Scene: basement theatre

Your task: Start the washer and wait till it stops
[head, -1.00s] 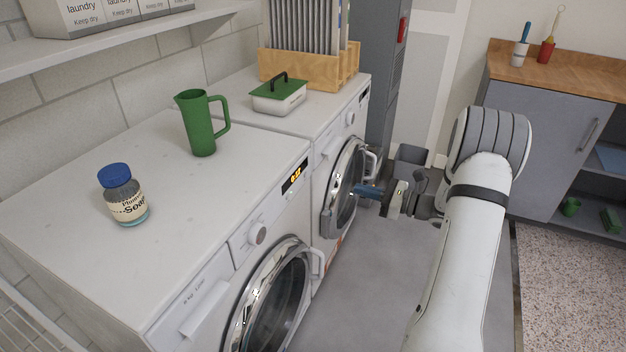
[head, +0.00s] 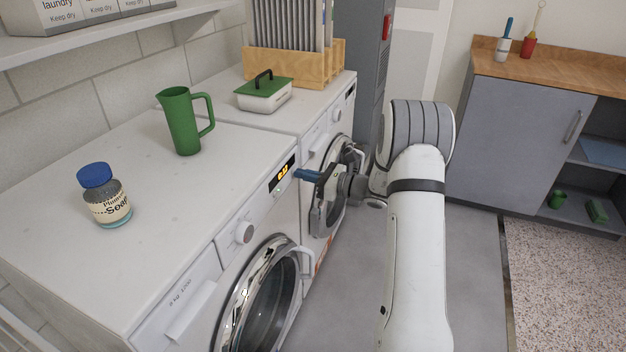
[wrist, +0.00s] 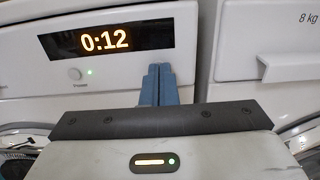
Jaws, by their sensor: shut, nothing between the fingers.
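The near washer (head: 150,250) is a white front-loader with its glass door (head: 265,305) shut. Its display (head: 283,173) is lit; in the wrist view the display (wrist: 105,41) reads 0:12. Below it is a round button (wrist: 75,73) with a small green light beside it. A knob (head: 243,232) sits further left on the panel. My gripper (head: 305,175) is shut and empty, in front of the right end of this panel. In the wrist view its blue fingertips (wrist: 158,72) are to the right of the button. I cannot tell if they touch the panel.
A second white machine (head: 305,120) stands behind, its display dark. A soap jar (head: 105,198) and green pitcher (head: 183,122) stand on the near washer; a green-lidded box (head: 264,95) and wooden rack (head: 290,66) on the other. The grey floor (head: 370,285) is clear.

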